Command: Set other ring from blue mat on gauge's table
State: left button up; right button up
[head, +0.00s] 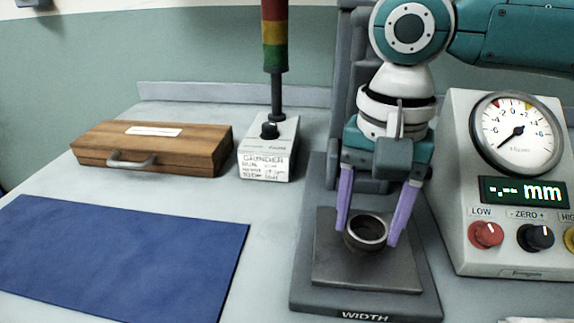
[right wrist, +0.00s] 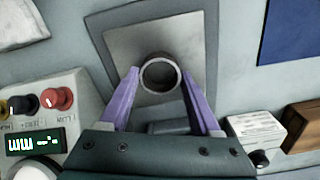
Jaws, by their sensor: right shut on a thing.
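A dark metal ring (head: 366,232) is between the purple fingers of my right gripper (head: 368,238), over the gauge's square grey table (head: 335,272). The right gripper is shut on the ring. In the right wrist view the ring (right wrist: 160,74) shows from above, between the fingertips (right wrist: 160,82) and over the table plate (right wrist: 125,45). I cannot tell whether the ring touches the plate. The blue mat (head: 120,255) lies at the left, and its visible part is bare.
The gauge's display box (head: 510,240) with dial and knobs stands to the right. A grinder control box (head: 268,150) with a light tower and a wooden case (head: 150,148) stand behind the mat. The bench between mat and gauge is clear.

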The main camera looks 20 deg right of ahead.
jog(key=shift+f, duration=0.15)
jog(key=o, duration=1.5)
jog(key=shift+f, duration=0.1)
jog(key=shift+c, duration=0.2)
